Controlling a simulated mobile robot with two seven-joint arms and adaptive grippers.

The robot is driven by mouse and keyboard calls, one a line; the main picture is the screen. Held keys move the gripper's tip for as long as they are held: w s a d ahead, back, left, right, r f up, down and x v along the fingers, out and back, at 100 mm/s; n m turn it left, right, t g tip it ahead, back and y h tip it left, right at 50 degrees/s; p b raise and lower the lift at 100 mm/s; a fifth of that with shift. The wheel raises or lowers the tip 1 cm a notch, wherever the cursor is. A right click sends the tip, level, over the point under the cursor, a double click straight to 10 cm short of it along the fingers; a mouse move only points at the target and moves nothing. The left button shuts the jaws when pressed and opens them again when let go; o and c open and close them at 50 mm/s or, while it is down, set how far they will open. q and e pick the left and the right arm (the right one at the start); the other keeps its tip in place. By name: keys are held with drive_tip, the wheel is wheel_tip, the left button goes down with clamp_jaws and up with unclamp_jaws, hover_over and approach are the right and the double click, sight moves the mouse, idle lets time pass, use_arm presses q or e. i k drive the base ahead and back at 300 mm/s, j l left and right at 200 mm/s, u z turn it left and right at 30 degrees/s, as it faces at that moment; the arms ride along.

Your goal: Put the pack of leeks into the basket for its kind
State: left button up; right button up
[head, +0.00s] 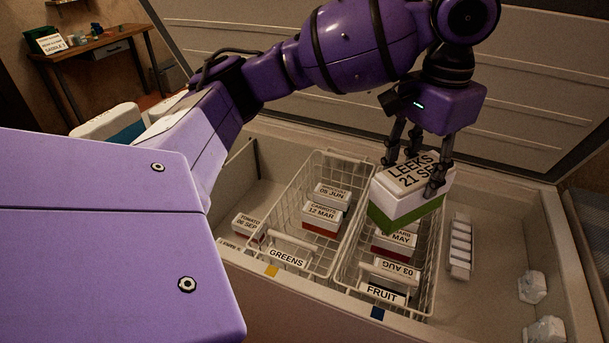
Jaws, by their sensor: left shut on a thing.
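My left gripper (415,178) is shut on the pack of leeks (400,212), a white box with a green lower band and a label reading LEEKS 21 SEP. It holds the pack slightly tilted above the right wire basket, labelled FRUIT (384,291), and hides part of that basket. The left wire basket, labelled GREENS (286,258), stands beside it and holds a few white packs, one of them a carrots pack (322,213) with a red band. My right gripper is not in view.
Both baskets stand in an open chest freezer (545,215) with its lid raised behind. The FRUIT basket holds several packs (397,238). A tomato pack (247,226) lies left of the GREENS basket. White trays (460,245) and frost lumps (532,287) lie at right.

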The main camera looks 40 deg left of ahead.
sight(306, 257)
drive_tip(key=j, duration=0.65)
drive_tip(key=k+j+u, duration=0.1)
drive_tip(key=j, duration=0.55)
